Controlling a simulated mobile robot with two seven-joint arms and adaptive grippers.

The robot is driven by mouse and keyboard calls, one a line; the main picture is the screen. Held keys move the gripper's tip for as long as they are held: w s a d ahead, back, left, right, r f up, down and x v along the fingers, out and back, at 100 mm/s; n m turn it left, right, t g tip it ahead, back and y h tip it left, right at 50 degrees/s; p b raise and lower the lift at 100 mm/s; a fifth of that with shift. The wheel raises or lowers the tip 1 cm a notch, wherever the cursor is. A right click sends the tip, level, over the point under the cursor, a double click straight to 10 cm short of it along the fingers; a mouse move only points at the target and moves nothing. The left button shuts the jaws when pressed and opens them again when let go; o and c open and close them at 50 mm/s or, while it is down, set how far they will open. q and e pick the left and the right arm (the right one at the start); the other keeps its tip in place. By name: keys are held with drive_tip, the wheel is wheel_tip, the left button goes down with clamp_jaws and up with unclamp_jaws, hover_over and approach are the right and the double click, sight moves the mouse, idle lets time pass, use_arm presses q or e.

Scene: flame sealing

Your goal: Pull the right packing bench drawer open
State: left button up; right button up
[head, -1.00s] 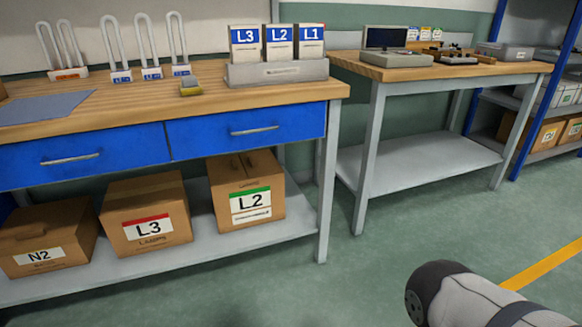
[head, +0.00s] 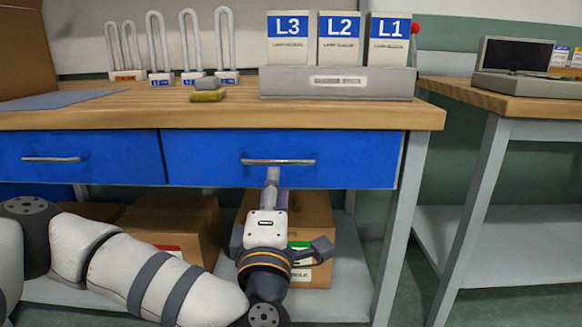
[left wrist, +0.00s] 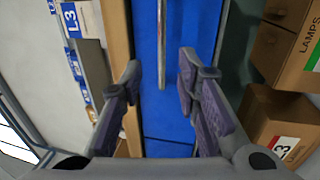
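The right packing bench drawer (head: 350,160) is blue and closed, flush under the wooden top. Its silver bar handle (head: 297,162) runs level across the front. My left gripper (head: 271,172) reaches up from below to the handle's left part. In the left wrist view the handle (left wrist: 162,45) runs into the space between the two open, dark fingers of my left gripper (left wrist: 160,85). The fingers stand apart on either side of the bar, with no clear contact. My right gripper is out of view.
The left drawer (head: 100,150) is also closed. Cardboard boxes (head: 175,217) sit on the shelf below, behind my left arm.

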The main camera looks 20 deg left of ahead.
sight(278, 164)
use_arm(q)
drive_tip(key=b+x, duration=0.2)
drive_tip(key=x, duration=0.7)
drive_tip(key=shift+f, duration=0.2)
clamp_jaws()
